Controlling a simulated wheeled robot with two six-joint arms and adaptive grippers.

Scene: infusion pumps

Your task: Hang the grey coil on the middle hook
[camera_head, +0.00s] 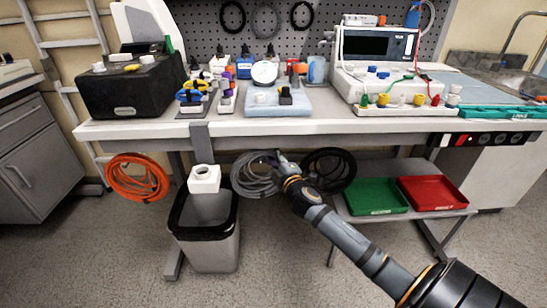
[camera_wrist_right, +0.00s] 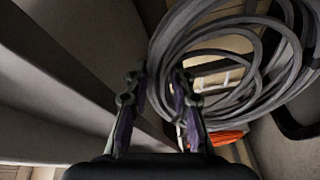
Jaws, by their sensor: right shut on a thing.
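The grey coil (camera_head: 250,175) is a bundle of looped cable below the workbench's front edge, between an orange coil (camera_head: 138,178) and a black coil (camera_head: 335,168). My right gripper (camera_head: 279,158) is at the upper right of the grey coil and is shut on it. In the right wrist view the coil (camera_wrist_right: 172,38) fills the upper right, and the fingers (camera_wrist_right: 158,105) stand at its lower left side. The middle hook cannot be made out in either view. My left gripper is not in view.
The workbench (camera_head: 330,125) carries pumps and small parts. A bin (camera_head: 208,250) with a white box (camera_head: 204,179) above it stands left of the grey coil. A green tray (camera_head: 374,197) and a red tray (camera_head: 432,192) lie on a lower shelf to the right.

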